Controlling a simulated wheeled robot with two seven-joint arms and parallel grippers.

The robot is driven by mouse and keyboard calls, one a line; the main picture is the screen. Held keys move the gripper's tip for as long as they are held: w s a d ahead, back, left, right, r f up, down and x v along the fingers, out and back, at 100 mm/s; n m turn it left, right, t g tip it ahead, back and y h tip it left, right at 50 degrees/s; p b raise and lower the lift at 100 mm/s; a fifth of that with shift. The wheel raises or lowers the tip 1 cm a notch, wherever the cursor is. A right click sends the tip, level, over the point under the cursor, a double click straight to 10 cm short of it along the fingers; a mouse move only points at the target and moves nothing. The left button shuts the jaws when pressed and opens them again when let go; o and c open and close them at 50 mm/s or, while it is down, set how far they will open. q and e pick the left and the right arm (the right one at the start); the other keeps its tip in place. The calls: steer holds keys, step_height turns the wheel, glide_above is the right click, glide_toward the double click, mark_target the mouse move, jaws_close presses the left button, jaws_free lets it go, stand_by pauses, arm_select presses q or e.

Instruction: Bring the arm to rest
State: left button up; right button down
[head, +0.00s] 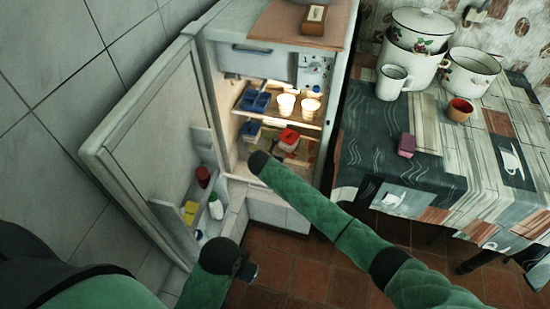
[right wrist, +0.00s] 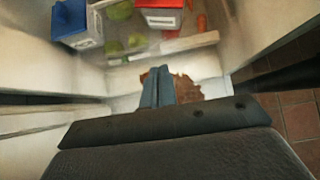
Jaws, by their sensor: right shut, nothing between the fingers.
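My right arm (head: 310,205) reaches from the lower right of the head view to the open fridge (head: 206,85). Its dark end is in front of the lower compartment; the fingers are hidden there. In the right wrist view my right gripper (right wrist: 157,88) has its blue-grey fingers together with nothing between them. A brown patch shows behind them. The fridge shelf with containers lies beyond, at the top. My left gripper (head: 248,272) hangs low in the head view, below the fridge, small and dark; its opening is unclear.
The fridge door (head: 150,140) stands open at left, with bottles and a yellow box (head: 190,212) in its racks. Inside are a blue tray (head: 256,101), white cups (head: 285,105) and a red-lidded container (head: 289,137). A table (head: 440,205) with enamel pots is at right. Tiled floor (head: 325,275) lies below.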

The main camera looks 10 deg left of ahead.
steer(key=shift+s+r, duration=0.5)
